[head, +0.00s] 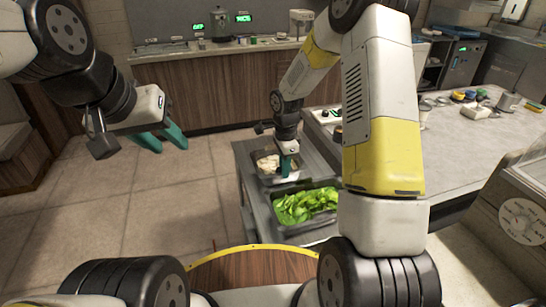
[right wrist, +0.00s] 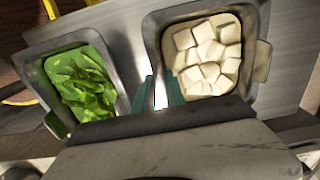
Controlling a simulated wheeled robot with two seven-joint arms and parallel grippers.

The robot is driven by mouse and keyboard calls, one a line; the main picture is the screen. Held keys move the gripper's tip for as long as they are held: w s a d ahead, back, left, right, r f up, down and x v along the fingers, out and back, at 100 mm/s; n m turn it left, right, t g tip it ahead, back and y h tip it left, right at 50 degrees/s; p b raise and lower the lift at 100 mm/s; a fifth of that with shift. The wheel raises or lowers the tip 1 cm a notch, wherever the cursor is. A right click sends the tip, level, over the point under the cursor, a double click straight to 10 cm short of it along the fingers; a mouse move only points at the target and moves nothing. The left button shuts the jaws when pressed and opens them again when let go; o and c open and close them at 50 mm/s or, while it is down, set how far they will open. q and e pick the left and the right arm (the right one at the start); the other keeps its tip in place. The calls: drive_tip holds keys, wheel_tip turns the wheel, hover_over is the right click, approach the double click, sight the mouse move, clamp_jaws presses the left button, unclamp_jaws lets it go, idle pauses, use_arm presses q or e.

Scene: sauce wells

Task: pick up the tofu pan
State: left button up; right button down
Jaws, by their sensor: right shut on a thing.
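The tofu pan (head: 268,181) is a grey metal pan of white tofu cubes, standing on the grey cart in the head view. It also shows at upper right in the right wrist view (right wrist: 157,40). My right gripper (head: 287,168) points down at the pan's edge. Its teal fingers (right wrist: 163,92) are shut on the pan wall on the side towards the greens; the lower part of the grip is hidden. My left gripper (head: 160,139) is empty and open, hanging over the floor at the left.
A pan of green leaves (right wrist: 113,62) sits close beside the tofu pan, nearer to me in the head view. The cart (head: 243,158) stands against a long counter (head: 465,150) at the right. The tiled floor at left is clear.

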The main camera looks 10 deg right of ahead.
wheel_tip(320, 180, up, 10)
idle(0.7)
